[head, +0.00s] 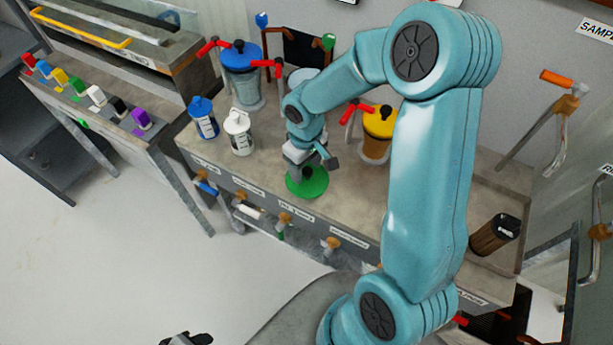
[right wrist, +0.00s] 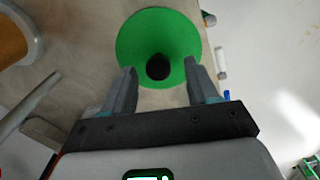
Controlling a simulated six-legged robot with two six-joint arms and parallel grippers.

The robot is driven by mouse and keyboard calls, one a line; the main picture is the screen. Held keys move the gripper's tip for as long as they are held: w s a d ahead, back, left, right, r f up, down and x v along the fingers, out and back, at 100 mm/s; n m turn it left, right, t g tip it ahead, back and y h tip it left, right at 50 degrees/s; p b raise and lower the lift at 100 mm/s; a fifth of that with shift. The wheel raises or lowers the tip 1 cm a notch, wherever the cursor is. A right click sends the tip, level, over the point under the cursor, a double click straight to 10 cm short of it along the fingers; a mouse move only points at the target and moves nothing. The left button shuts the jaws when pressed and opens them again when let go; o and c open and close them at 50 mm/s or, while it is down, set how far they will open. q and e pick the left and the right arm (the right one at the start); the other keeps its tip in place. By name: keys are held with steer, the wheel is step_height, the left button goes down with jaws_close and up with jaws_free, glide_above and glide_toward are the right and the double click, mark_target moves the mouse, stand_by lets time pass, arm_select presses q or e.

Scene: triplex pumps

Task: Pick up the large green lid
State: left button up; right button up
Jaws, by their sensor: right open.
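The large green lid (head: 310,187) is a round disc lying on the grey bench near its front edge. In the right wrist view the lid (right wrist: 152,30) has a dark round knob (right wrist: 158,67) at its middle. My right gripper (head: 312,164) is over the lid, pointing down, and hides part of it. In the right wrist view my right gripper (right wrist: 160,72) is open, with one finger on each side of the knob; contact is not visible. A dark part at the bottom edge of the head view seems to be my left gripper (head: 188,340), mostly cut off.
Blue-lidded (head: 203,118) and white (head: 239,132) containers stand left of the lid. A blue-lidded jug (head: 240,72) stands behind, and a yellow-lidded jug (head: 377,135) to the right. A brown container (head: 494,234) is at far right. Taps line the bench front.

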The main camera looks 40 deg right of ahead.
steer(key=shift+s, duration=0.15)
steer(key=shift+s+r, duration=0.1)
steer(key=c, duration=0.4)
jaws_close()
